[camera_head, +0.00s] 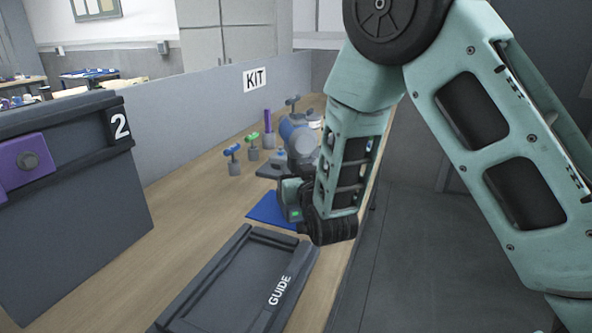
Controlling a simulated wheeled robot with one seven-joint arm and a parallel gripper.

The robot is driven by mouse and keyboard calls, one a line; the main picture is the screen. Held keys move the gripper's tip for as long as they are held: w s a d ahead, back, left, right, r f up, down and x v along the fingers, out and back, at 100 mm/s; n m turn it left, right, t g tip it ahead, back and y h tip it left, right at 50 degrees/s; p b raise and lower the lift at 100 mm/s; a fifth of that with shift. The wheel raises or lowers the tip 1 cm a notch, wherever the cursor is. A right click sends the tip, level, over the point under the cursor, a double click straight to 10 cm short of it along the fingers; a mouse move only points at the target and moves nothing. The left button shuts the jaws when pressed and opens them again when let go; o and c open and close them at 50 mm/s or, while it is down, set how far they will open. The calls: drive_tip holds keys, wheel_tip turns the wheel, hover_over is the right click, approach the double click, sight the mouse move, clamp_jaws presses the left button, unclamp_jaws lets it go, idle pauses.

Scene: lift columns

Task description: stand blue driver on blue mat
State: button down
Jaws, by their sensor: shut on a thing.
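The blue driver (287,128) is upright or nearly so, with a blue and grey upper body above a dark flat foot (268,171). My gripper (291,183) comes in from the near right and is shut on the driver; its fingertips are mostly hidden by my own wrist. The blue mat (266,211) lies on the wooden bench, below and nearer than the driver's foot. My wrist covers the mat's right part. The foot seems to be above the bench beyond the mat, but I cannot tell the exact gap.
Small blue-handled (232,151), green-handled (252,138) and purple-handled (268,124) tools stand in grey holders behind. A dark GUIDE tray (232,281) lies in front of the mat. A large dark bin marked 2 (85,215) stands left. Bare bench lies between them.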

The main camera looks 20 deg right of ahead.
drive_tip(key=shift+f+b, duration=0.2)
drive_tip(key=shift+b, duration=0.1)
idle(0.4)
drive_tip(key=c, duration=1)
unclamp_jaws()
drive_tip(key=shift+o, duration=0.8)
drive_tip(key=shift+f, duration=0.15)
drive_tip(key=shift+s, duration=0.1)
drive_tip(key=shift+s, duration=0.1)
